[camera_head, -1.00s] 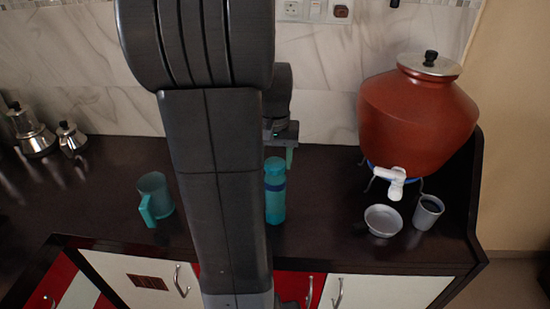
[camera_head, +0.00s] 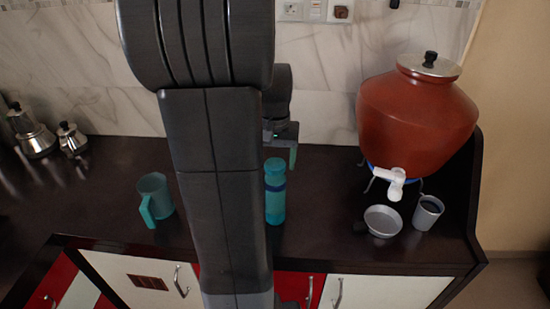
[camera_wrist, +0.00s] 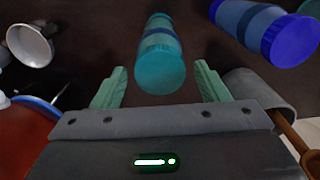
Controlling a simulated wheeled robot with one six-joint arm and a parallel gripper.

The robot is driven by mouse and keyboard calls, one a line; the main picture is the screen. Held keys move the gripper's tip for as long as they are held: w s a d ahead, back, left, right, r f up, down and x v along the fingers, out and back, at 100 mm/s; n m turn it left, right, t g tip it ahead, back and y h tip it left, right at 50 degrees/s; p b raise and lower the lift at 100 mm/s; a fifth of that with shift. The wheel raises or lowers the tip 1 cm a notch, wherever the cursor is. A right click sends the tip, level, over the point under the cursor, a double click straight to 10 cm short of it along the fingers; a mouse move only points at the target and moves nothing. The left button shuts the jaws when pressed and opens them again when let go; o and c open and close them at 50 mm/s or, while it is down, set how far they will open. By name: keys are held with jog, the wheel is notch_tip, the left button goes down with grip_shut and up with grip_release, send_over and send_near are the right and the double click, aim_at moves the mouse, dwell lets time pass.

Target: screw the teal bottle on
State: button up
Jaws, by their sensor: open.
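The teal bottle (camera_head: 275,196) stands upright on the dark counter beside my arm in the head view. It has a dark blue band and a teal lid. In the wrist view the teal bottle (camera_wrist: 160,62) shows lid-on at the top centre. My gripper (camera_wrist: 159,67) is open and empty, its green fingers apart on either side of the lid's lower edge in that view. I cannot tell how far the lid is from the fingers. In the head view my gripper (camera_head: 282,148) is partly hidden by my arm, behind and above the bottle.
A blue bottle (camera_wrist: 285,36) is at the upper right of the wrist view. A teal mug (camera_head: 155,199) stands left of my arm. A red-brown water pot (camera_head: 415,125), a grey bowl (camera_head: 383,221) and a grey cup (camera_head: 427,212) stand at the right. Counter between bottle and bowl is clear.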

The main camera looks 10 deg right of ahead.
jog(key=c, duration=0.9)
